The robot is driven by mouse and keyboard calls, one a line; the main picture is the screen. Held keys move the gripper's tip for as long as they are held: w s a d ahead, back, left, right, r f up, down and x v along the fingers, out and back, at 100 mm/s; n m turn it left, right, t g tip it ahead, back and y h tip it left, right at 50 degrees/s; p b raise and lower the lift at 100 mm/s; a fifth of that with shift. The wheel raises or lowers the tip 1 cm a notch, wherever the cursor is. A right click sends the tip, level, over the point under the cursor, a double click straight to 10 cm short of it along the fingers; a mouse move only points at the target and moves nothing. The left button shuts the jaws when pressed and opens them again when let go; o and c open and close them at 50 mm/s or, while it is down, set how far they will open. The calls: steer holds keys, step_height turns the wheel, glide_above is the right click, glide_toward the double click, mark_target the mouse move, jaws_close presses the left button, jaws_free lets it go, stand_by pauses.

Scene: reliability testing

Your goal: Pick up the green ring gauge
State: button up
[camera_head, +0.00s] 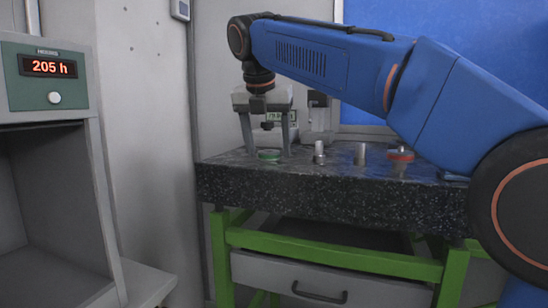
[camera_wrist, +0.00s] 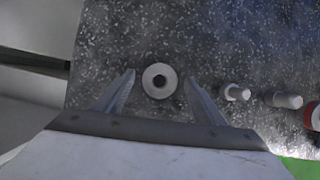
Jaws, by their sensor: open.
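The green ring gauge (camera_head: 269,154) lies flat near the left end of the dark granite slab (camera_head: 330,187). From above in the wrist view it is a pale disc with a dark central hole (camera_wrist: 159,80); its green edge does not show there. My gripper (camera_head: 267,152) points down over the ring, its fingers either side of it. In the wrist view my gripper (camera_wrist: 160,82) is open, with a fingertip to the left and one to the right of the ring and gaps on both sides. The exact height of the fingertips above the slab is hard to tell.
A metal stepped pin (camera_head: 319,153) and a plain metal cylinder (camera_head: 360,154) stand right of the ring. A red-edged ring (camera_head: 401,155) lies farther right. A gauge stand (camera_head: 318,118) is behind. The slab's left edge is close to the ring.

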steer(key=c, duration=1.4)
steer(key=shift+o, duration=0.2)
